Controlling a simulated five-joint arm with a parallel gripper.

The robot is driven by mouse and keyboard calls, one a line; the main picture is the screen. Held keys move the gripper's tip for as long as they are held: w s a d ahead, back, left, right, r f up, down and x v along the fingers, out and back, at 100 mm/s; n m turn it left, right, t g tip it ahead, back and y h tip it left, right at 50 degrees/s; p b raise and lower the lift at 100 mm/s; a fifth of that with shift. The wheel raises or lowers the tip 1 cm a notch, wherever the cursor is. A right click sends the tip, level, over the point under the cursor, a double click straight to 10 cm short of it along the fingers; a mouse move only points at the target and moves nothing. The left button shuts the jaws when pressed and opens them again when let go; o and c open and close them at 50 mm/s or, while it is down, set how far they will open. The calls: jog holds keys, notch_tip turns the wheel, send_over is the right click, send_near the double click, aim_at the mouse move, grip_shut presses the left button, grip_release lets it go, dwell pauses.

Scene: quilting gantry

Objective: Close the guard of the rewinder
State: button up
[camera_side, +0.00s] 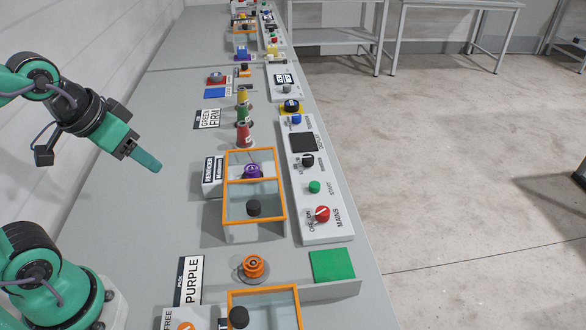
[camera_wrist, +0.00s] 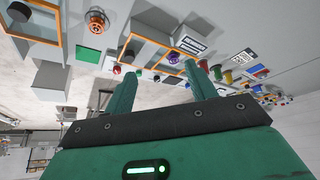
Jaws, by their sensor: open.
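An orange-framed clear guard (camera_side: 226,190) stands on the bench in the middle of the side view, beside a white box with a label that seems to read REWINDER (camera_side: 212,170). A purple spool (camera_side: 253,172) and a black knob (camera_side: 253,208) show within its outline. I cannot tell for sure how far the guard is open. The guard also shows in the wrist view (camera_wrist: 150,38), beyond my fingertips. My gripper (camera_side: 154,165) is open and empty, in the air left of the guard and apart from it. Its two fingers show in the wrist view (camera_wrist: 163,72).
A control panel with a red mains knob (camera_side: 322,214) and green start button (camera_side: 314,187) lies right of the guard. Red, green and yellow spools (camera_side: 243,134) stand behind. An orange spool (camera_side: 253,266), green pad (camera_side: 332,265) and another orange-framed guard (camera_side: 264,291) are in front.

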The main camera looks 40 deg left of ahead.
jog(key=shift+w+d, duration=0.25)
jog(key=shift+w, duration=0.4)
jog(key=m+g, duration=0.1)
jog(key=g, duration=0.4)
send_near(253, 204)
jog(key=shift+a+f, duration=0.35)
jog(key=shift+w+d+f+g, duration=0.3)
jog(key=shift+w+d+f, duration=0.1)
jog(key=shift+f, duration=0.15)
jog(key=shift+f, duration=0.15)
jog(key=shift+f, duration=3.75)
grip_shut()
jog(key=w+a, duration=1)
jog(key=shift+w+a+r, duration=0.1)
jog(key=shift+w+a, duration=0.05)
